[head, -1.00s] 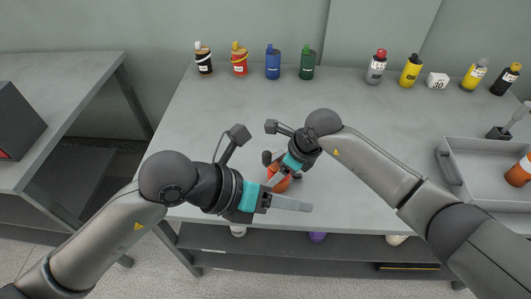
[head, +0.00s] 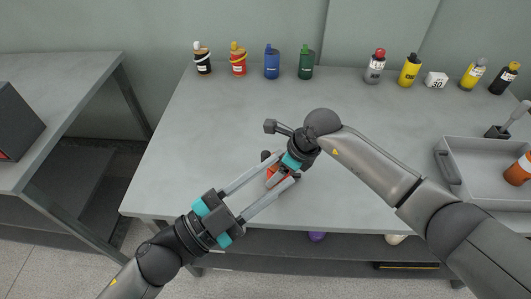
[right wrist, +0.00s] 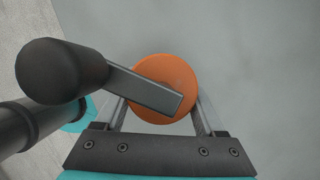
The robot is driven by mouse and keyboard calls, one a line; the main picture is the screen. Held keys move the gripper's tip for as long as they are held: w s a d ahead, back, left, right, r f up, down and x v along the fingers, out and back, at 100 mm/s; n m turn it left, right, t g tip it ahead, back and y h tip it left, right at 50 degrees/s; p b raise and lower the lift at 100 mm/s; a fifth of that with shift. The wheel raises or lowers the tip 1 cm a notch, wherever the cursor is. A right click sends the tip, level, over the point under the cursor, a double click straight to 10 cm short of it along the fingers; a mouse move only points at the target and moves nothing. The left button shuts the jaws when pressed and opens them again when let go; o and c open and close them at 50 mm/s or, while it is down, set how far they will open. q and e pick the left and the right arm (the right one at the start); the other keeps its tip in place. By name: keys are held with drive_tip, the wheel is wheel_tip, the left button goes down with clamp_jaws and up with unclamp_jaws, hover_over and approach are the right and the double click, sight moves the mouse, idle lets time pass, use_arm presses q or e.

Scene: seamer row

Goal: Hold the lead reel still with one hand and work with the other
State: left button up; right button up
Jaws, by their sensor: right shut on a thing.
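The lead reel is orange, seen in the head view (head: 276,177) near the front edge of the bench, and in the right wrist view as a round orange disc (right wrist: 180,72). A grey crank bar (right wrist: 145,88) with a dark knob (right wrist: 62,72) lies across it. My right gripper (head: 286,171) is shut on the reel, with a finger on each side of it. My left gripper (head: 278,173) is open, its long fingers reaching from lower left to either side of the reel. Whether they touch the reel or crank is hidden.
Several bottles and canisters, such as a blue one (head: 272,63), stand along the back of the bench (head: 225,130). A grey tray (head: 480,150) with an orange bottle (head: 518,170) is at the right.

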sight(263, 158)
use_arm(q)
drive_tip(key=w+a+f+n+t+y, duration=0.2)
drive_tip(key=a+f+n+t+y, duration=0.1)
drive_tip(key=a+f+n+y, duration=0.55)
drive_tip(key=w+d+n, duration=0.1)
drive_tip(key=w+d, duration=0.1)
drive_tip(key=w, duration=0.1)
drive_tip(key=w+d+n, duration=0.1)
drive_tip(key=w+d, duration=0.1)
drive_tip(key=w, duration=0.1)
drive_tip(key=w+d+n+h, duration=0.1)
drive_tip(key=w+d, duration=0.2)
drive_tip(key=shift+w+f, duration=0.15)
drive_tip(key=shift+w, duration=0.2)
drive_tip(key=shift+c, duration=0.2)
clamp_jaws()
